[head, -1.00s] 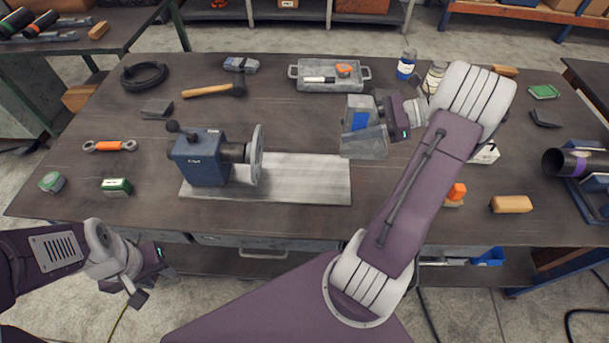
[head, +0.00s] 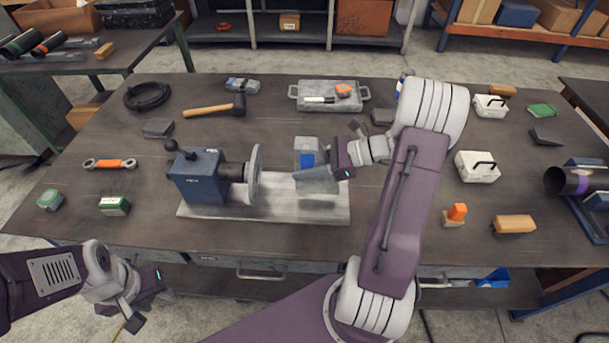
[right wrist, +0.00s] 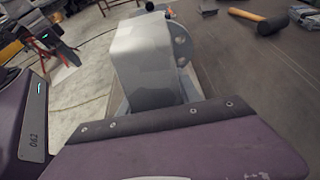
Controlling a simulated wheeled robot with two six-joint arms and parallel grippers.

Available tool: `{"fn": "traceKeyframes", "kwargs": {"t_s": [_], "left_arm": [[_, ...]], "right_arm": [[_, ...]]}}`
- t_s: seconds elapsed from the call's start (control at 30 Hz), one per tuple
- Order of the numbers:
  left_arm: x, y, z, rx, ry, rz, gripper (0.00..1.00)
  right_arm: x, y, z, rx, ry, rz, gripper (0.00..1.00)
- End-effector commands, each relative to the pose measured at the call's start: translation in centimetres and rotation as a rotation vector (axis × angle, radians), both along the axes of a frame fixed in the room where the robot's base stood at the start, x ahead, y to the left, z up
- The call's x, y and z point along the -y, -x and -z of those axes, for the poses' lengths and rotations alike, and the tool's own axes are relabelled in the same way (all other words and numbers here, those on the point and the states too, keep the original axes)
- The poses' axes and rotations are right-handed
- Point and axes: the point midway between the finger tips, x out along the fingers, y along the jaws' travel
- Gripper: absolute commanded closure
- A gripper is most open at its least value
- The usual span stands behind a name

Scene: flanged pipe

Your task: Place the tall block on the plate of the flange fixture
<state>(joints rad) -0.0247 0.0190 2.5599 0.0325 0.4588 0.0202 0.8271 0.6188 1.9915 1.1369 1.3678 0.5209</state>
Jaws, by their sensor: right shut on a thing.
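The flange fixture has a blue body (head: 198,178) with a black lever, an upright round flange disc (head: 256,175), and a flat grey plate (head: 270,212) extending right along the table. My right gripper (head: 320,165) is shut on the tall grey block (head: 308,147), which has a blue patch in the head view. The block is over the right part of the plate, right of the disc; whether it touches the plate is unclear. In the right wrist view the block (right wrist: 150,60) stands before the disc, its lower end hidden by my gripper. My left gripper (head: 148,308) looks open and empty off the table's front edge.
A hammer (head: 215,107), a grey tray (head: 310,103) and a black cable coil (head: 147,96) lie at the back. White boxes (head: 476,167), an orange item (head: 456,213) and a wooden block (head: 514,225) lie to the right. The table left of the fixture holds small items.

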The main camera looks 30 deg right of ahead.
Motion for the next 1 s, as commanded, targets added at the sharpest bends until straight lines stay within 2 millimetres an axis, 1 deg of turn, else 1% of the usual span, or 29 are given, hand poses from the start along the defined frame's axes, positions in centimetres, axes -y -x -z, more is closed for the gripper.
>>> {"fn": "traceKeyframes", "kwargs": {"t_s": [0.07, 0.2, 0.27, 0.67, 0.7, 0.77, 1.0], "left_arm": [[0.0, 0.0, 0.1, 0.000, 0.000, 0.000, 0.64], [0.0, 0.0, 0.3, 0.000, 0.000, 0.000, 0.64], [0.0, 0.0, 0.3, 0.000, 0.000, 0.000, 0.64], [0.0, 0.0, 0.5, 0.000, 0.000, 0.000, 0.64], [0.0, 0.0, 0.5, 0.000, 0.000, 0.000, 0.64], [0.0, 0.0, 0.5, 0.000, 0.000, 0.000, 0.64], [0.0, 0.0, 0.5, 0.000, 0.000, 0.000, 0.64]], "right_arm": [[0.0, 0.0, 0.8, -0.002, -0.004, 0.002, 1.00], [0.0, 0.0, 3.1, -0.002, -0.004, 0.002, 1.00], [0.0, 0.0, 3.6, 0.000, -0.004, 0.001, 1.00], [0.1, 0.0, 4.2, 0.001, -0.002, 0.000, 1.00], [0.1, 0.0, 4.3, -0.001, 0.000, 0.000, 0.54], [0.1, 0.0, 4.2, -0.001, 0.000, 0.000, 0.38], [0.1, 0.0, 4.2, -0.001, 0.000, 0.000, 0.38]]}}
